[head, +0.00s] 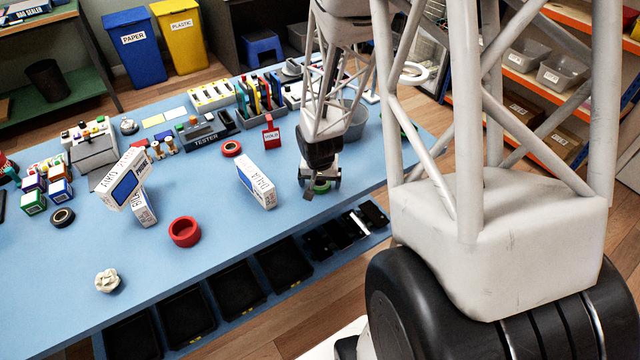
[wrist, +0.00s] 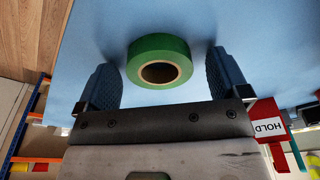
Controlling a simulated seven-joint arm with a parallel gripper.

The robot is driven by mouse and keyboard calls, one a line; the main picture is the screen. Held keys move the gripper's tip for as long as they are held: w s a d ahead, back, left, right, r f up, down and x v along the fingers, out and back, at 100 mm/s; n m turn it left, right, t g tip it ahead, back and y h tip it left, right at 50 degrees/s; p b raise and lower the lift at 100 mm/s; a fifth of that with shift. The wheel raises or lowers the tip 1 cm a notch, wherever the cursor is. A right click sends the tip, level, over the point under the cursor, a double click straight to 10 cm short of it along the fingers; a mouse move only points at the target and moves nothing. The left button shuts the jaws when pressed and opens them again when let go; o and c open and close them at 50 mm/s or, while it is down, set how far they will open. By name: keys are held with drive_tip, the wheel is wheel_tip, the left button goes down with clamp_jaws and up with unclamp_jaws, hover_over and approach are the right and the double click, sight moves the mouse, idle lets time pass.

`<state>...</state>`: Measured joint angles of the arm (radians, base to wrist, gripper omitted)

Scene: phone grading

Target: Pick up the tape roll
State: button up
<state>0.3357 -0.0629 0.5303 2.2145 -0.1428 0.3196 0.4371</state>
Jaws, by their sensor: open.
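A green tape roll (wrist: 155,50) lies on the blue table between the two fingers of my gripper (wrist: 160,65) in the wrist view. Its brown core shows as a dark hole. The fingers stand apart on its left and right, with a visible gap on each side. In the head view my gripper (head: 320,185) is low over the table near its front right edge. Only a sliver of the green roll (head: 321,188) shows there, the rest hidden by my gripper.
A white box (head: 257,184) stands left of my gripper in the head view. A red HOLD stand (head: 271,136) is behind it. A red ring (head: 185,232), a small red roll (head: 231,148) and a black roll (head: 62,217) lie further left. Black trays (head: 284,266) sit below the front edge.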

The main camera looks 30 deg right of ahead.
drive_tip(key=c, duration=1)
drive_tip(key=shift+r, duration=0.1)
drive_tip(key=shift+r, duration=0.75)
wheel_tip(320, 180, up, 2)
drive_tip(key=s+a, duration=0.2)
drive_tip(key=s, duration=0.5)
drive_tip(key=s+a+r, duration=0.1)
drive_tip(key=s+a, duration=0.2)
drive_tip(key=s, duration=0.5)
drive_tip(key=shift+a+r, duration=0.15)
